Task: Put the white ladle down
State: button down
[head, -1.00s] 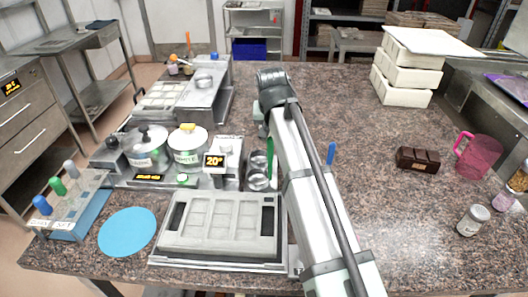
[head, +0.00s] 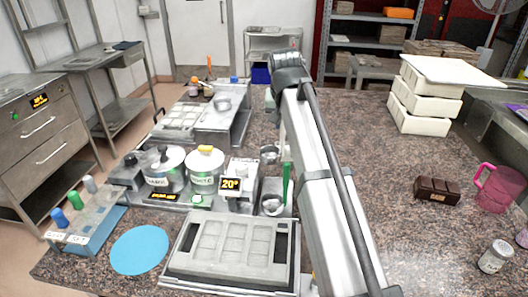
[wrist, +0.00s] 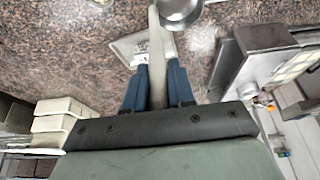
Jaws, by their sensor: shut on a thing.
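My gripper (wrist: 158,88) is shut on the pale handle of the white ladle (wrist: 156,50) in the wrist view. The ladle's round metal bowl (wrist: 180,10) is cut by the top edge, above the speckled counter. In the head view my arm hides the fingers. A metal bowl (head: 270,154) just left of the arm seems to be this ladle's. A pale square plate (wrist: 130,47) with a white label lies on the counter beside the handle in the wrist view. I cannot tell whether the ladle touches anything.
A green-handled ladle (head: 287,182) stands near the 20° display (head: 230,185). Two lidded pots (head: 205,178) are left of it, with a grey mould (head: 228,248) in front. A chocolate block (head: 437,190), pink jug (head: 497,188) and white boxes (head: 425,105) are right. The counter between is clear.

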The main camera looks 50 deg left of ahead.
jog(key=a, duration=1.4)
notch_tip(320, 180, down, 10)
jog(key=shift+s+a, duration=0.3)
jog(key=shift+f, duration=0.15)
jog(key=c, duration=1)
grip_release()
jog(key=shift+o, duration=0.2)
jog(key=v, duration=1.2)
jog(key=shift+w, duration=0.15)
